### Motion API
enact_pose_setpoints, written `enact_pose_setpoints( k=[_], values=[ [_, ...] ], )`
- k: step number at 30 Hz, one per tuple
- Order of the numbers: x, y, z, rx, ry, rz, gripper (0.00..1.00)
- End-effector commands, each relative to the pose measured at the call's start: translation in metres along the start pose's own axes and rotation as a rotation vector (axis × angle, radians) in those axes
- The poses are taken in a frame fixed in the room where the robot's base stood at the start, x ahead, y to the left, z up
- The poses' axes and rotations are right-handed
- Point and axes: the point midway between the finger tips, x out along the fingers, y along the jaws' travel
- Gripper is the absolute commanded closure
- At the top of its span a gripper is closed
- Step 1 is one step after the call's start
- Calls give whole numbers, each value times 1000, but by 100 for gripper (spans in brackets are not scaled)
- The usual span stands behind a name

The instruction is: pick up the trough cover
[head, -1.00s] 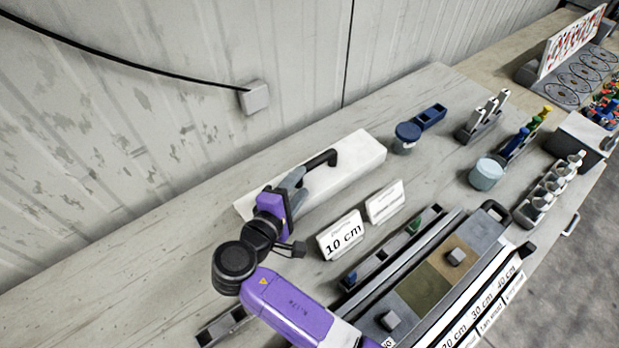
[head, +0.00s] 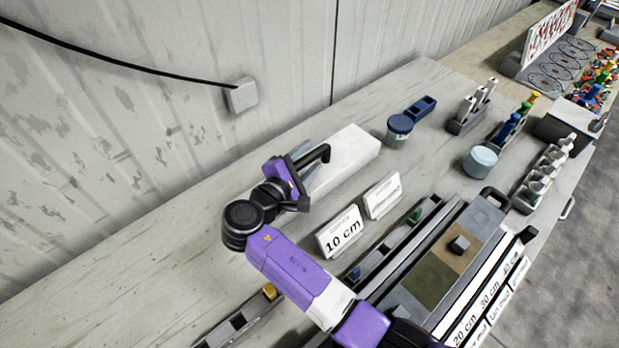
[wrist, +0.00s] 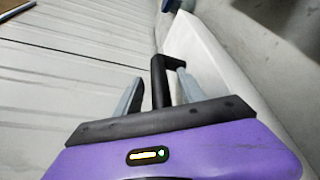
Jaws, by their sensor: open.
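The trough cover (head: 352,155) is a long white slab lying on the bench near the wall, with a black bar handle (head: 318,156) on top. In the head view my gripper (head: 300,168) is over the cover at the left end of the handle, and its wrist hides the cover's left part. In the wrist view my gripper (wrist: 157,88) is open, with one grey finger on each side of the black handle (wrist: 159,82). The right finger appears very close to the handle; I cannot tell if it touches. The white cover (wrist: 205,55) extends behind the fingers.
The 10 cm sign (head: 341,233) and a second card (head: 382,195) stand in front of the cover. A core trough (head: 432,282) lies at the lower right. A blue-lidded jar (head: 399,130) stands beyond the cover's right end. The wall runs close behind.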

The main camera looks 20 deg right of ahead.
Motion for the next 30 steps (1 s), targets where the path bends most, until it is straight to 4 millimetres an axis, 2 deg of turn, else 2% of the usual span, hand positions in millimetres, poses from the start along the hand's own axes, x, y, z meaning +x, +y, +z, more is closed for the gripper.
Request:
enact_pose_setpoints(
  k=[2,8,15,30],
  values=[
    [6,-1,-1,0,1,1,53],
    [6,0,0,0,2,1,53],
    [6,0,0,0,2,0,100],
    [5,0,0,0,1,0,100]
  ],
)
